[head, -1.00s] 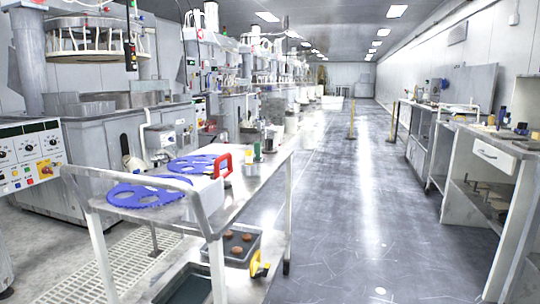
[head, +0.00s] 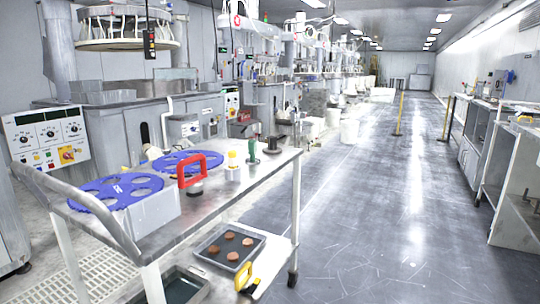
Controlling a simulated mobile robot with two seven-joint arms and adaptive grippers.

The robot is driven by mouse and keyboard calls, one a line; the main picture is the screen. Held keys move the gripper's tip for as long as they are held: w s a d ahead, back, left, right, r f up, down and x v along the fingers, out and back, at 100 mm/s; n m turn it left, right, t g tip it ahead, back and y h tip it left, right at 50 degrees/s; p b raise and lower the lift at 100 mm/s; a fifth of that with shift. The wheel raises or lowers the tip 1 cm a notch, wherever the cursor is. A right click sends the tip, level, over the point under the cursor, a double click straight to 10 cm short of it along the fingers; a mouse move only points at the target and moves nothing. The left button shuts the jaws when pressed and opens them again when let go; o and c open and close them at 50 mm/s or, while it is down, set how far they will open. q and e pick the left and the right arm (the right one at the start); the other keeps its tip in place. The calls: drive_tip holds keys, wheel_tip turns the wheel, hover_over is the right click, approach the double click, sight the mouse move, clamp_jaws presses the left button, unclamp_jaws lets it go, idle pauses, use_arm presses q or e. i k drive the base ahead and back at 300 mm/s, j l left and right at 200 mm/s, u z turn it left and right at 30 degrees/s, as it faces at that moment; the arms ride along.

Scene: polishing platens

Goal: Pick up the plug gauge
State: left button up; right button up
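No object can be named the plug gauge with certainty. Small upright items stand on the top of the metal cart (head: 222,200): a green-handled tool (head: 252,149), a yellow-topped pale item (head: 232,160) and a dark spool-like piece (head: 272,146). A red-handled tool (head: 190,168) stands to their left. Neither of my grippers is in view.
The cart's lower shelf holds a tray of brown discs (head: 230,248), a yellow-handled tool (head: 244,278) and a dark basin (head: 182,288). Polishing machines (head: 130,115) line the left. The aisle floor (head: 375,220) is clear. A bench (head: 515,190) stands at right.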

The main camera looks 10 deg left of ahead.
sight(252, 160)
drive_tip(key=i+l, duration=0.45)
drive_tip(key=l, duration=0.25)
drive_tip(key=i+l, duration=0.25)
drive_tip(key=l, duration=0.1)
